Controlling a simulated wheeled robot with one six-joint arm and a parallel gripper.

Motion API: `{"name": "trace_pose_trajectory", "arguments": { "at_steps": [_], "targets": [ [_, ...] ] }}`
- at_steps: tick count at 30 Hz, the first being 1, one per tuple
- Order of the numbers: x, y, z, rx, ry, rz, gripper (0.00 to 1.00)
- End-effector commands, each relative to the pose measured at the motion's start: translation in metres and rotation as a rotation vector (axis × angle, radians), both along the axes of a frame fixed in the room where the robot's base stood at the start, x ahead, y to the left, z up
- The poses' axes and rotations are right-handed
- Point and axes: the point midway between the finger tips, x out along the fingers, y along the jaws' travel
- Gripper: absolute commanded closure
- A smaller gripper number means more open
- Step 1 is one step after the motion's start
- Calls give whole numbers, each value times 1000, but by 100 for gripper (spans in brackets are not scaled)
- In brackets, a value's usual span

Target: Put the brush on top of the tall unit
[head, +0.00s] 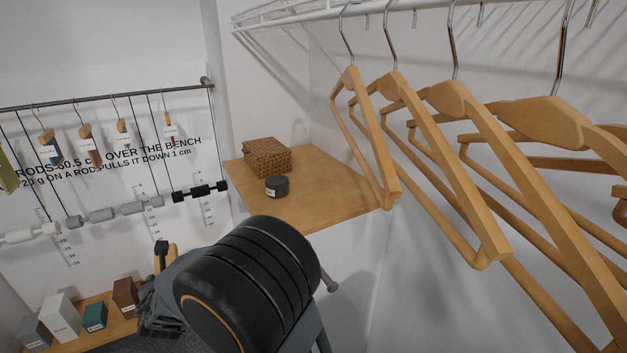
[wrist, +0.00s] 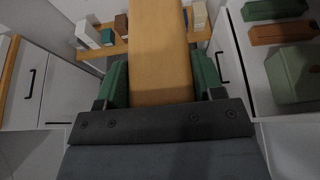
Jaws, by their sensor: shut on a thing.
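My gripper (wrist: 161,84) is shut on a long tan wooden piece, which I take to be the brush (wrist: 160,45); its green finger pads press both sides. Any bristles are hidden. In the head view a small tan part of the brush (head: 172,258) shows by my gripper, low left of centre, partly behind my dark arm. A wooden top (head: 325,195) with a white side below it stands at middle right of the gripper; it looks like the top of the tall unit, though its height is unclear.
A woven box (head: 267,157) and a small dark jar (head: 277,187) stand on the wooden top's left part; its right part is bare. Wooden hangers (head: 470,190) hang over its right edge from a white rack. A rod with weights (head: 110,98) and a bench with several blocks (head: 95,317) are left.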

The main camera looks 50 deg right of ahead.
Motion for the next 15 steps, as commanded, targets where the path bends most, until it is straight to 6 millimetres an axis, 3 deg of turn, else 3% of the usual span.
{"name": "trace_pose_trajectory", "arguments": {
  "at_steps": [3, 8, 11, 15],
  "targets": [
    [14, -25, 34, 7, -12, -113, 65],
    [19, -72, 83, 10, -13, -328, 65],
    [10, -110, 124, 9, -15, -540, 65],
    [-21, -154, 171, 9, -6, -871, 65]
  ]
}}
